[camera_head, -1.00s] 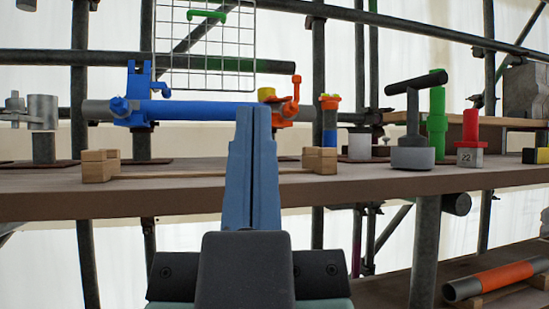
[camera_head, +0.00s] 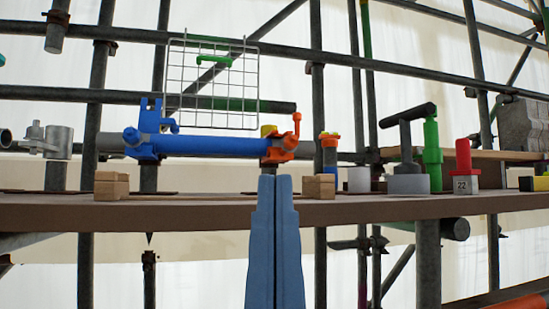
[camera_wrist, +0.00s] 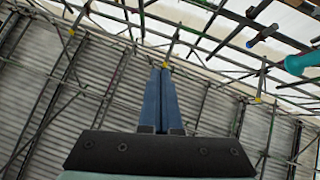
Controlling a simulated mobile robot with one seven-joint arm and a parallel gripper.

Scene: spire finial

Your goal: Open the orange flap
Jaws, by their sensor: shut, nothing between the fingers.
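The orange clamp with its upright flap (camera_head: 297,125) is at the right end of the blue tube (camera_head: 205,145) in the head view. The flap stands up at the clamp's right side; I cannot tell how its catch sits. My gripper (camera_head: 275,180) is shut and empty, its blue fingers pointing up. Its tips appear just below the orange clamp in the picture, apparently in front of the shelf edge. The wrist view shows the shut fingers (camera_wrist: 160,72) but no orange clamp.
Wooden blocks (camera_head: 111,185) and (camera_head: 319,186) stand on the plank shelf (camera_head: 180,213). A wire grid (camera_head: 213,85) hangs behind the tube. A blue-and-orange post (camera_head: 329,150), a grey tool (camera_head: 408,150), and green (camera_head: 432,155) and red (camera_head: 463,156) pieces stand to the right.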

